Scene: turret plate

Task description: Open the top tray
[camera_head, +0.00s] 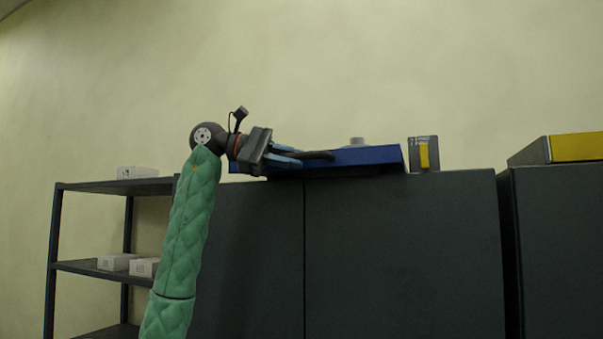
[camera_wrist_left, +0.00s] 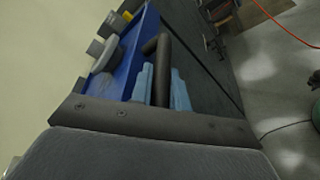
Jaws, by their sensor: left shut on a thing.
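The blue top tray (camera_head: 372,156) sits on top of the dark cabinet. In the left wrist view the handle (camera_wrist_left: 163,58) runs between the two fingers (camera_wrist_left: 163,88), beside the blue tray (camera_wrist_left: 128,68). My right gripper is in neither view.
The dark cabinet (camera_head: 400,250) fills the middle. A grey box with a yellow part (camera_head: 423,155) stands right of the tray. A grey round piece (camera_head: 357,142) shows above the tray. A shelf (camera_head: 100,268) with white boxes stands left. Another cabinet (camera_head: 560,240) stands right.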

